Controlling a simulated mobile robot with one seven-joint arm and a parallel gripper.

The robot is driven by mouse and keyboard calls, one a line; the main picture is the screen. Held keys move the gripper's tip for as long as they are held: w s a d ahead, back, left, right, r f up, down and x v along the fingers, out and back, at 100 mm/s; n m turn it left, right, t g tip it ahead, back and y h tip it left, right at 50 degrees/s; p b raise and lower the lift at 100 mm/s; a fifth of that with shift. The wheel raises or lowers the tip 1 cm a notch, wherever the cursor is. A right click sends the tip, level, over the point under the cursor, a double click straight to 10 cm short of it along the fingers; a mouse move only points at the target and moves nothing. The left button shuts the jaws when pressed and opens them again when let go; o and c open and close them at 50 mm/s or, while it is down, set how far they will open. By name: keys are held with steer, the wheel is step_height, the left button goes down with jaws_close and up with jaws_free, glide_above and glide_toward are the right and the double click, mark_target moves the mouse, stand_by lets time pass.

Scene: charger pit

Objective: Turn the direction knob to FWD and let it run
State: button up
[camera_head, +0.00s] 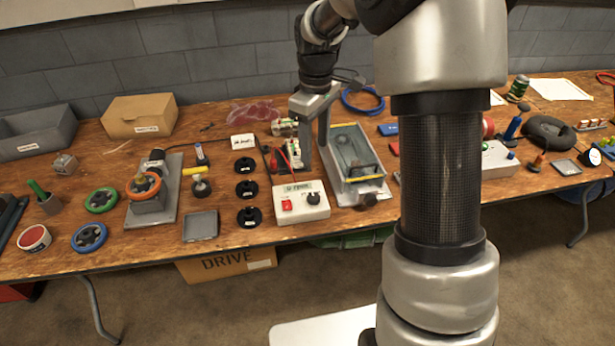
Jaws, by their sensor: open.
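A white control box (290,213) stands near the table's front edge, left of my arm column. On its face are a red switch (286,204) and a dark round knob (314,198) at its right. The lettering is too small to read, so I cannot tell which way the knob points. My gripper (313,157) is open, with its fingers pointing down, behind and above the box. It appears apart from the knob and holds nothing that I can see.
A grey tray-like unit (354,145) with a yellow bar stands right of my gripper. Wires and small parts (287,155) lie to its left. Three black discs (246,189) stand left of the box. My arm column hides part of the table.

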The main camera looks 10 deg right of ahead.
mark_target(314, 196)
step_height(314, 196, down, 17)
steer(key=shift+b, duration=1.05)
steer(key=shift+c, duration=0.3)
steer(key=c, duration=1)
